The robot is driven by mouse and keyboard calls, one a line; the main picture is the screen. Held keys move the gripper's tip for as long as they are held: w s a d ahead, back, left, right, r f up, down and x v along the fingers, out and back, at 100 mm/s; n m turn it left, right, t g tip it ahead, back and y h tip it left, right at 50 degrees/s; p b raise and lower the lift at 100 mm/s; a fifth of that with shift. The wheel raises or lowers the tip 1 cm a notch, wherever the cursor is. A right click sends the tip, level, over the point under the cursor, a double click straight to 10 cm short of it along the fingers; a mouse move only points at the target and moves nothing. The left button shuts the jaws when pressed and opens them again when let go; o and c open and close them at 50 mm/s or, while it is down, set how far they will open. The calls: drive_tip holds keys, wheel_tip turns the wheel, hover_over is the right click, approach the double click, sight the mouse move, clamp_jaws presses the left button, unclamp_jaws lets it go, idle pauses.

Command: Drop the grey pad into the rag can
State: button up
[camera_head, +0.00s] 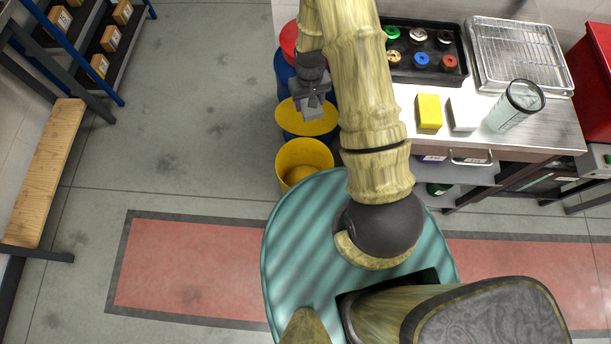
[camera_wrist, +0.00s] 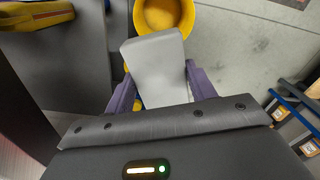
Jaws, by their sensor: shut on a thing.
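My gripper (camera_head: 313,91) is shut on the grey pad (camera_head: 313,107) and holds it in the air above the cans. In the wrist view the pad (camera_wrist: 155,58) sits between the two purple fingers of my gripper (camera_wrist: 159,75) and sticks out past them. An open, empty-looking yellow can (camera_head: 302,158) stands on the floor, just nearer to my base than the pad; I take it as the rag can. In the wrist view the can (camera_wrist: 182,42) shows beyond the pad, which hides part of its near rim.
A blue bin with a yellow lid (camera_head: 290,119) stands behind the yellow can, and one with a red lid (camera_head: 289,40) is farther back. At right, a steel bench (camera_head: 545,130) carries a yellow block (camera_head: 429,111), a white block (camera_head: 463,114) and a clear cup (camera_head: 513,106).

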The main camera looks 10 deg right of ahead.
wheel_tip(320, 180, down, 31)
drive_tip(key=n+b, duration=0.1)
drive_tip(key=b, duration=2.9)
drive_tip(key=shift+n, duration=0.4)
drive_tip(key=shift+s, duration=0.1)
drive_tip(key=shift+f+b, duration=0.1)
drive_tip(key=shift+b, duration=0.2)
wheel_tip(320, 180, down, 6)
drive_tip(key=b, duration=0.5)
drive_tip(key=shift+b, duration=0.3)
drive_tip(key=o, duration=1)
drive_tip(key=shift+o, duration=0.2)
